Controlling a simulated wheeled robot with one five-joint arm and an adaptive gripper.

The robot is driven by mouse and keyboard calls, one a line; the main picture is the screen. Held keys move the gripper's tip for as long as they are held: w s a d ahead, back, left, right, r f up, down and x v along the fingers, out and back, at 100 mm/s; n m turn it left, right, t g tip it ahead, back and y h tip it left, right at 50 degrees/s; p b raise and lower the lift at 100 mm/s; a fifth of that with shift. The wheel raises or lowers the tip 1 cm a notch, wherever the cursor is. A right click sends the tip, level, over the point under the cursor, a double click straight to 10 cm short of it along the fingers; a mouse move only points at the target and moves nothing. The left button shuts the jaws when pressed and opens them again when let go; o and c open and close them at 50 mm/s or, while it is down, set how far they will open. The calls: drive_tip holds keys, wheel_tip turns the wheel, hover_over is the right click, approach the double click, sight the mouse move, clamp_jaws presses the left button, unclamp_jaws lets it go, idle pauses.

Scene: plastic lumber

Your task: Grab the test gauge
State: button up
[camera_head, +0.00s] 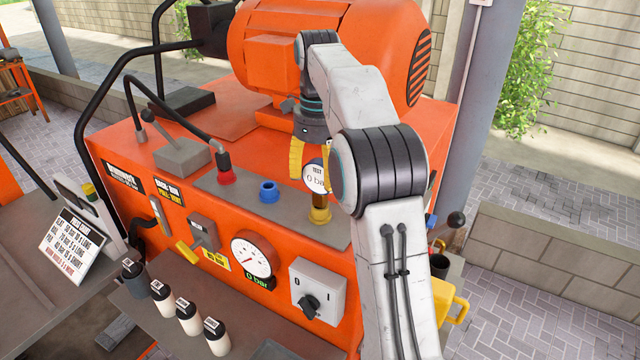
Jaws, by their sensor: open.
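The test gauge (314,178) has a round white face marked "TEST" and "0 bar". It stands upright on a brass-coloured base (320,214) on the grey strip along the top of the orange machine. My arm hides its right side. My gripper (311,162) comes down from above, just behind or beside the gauge. One yellow finger shows to the left of the gauge face. The other finger is mostly hidden behind the gauge and my arm. The jaws are open, and I cannot tell whether they touch the gauge.
A blue ring fitting (268,191) and a red-based hose coupling (226,176) stand left of the gauge on the same strip. A lever block (181,157) is further left. The large orange motor (330,40) rises behind. Several labelled bottles (188,318) stand on the front shelf.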

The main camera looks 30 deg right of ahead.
sight(320, 190)
drive_tip(key=shift+f, duration=1.25)
drive_tip(key=shift+c, duration=0.3)
clamp_jaws()
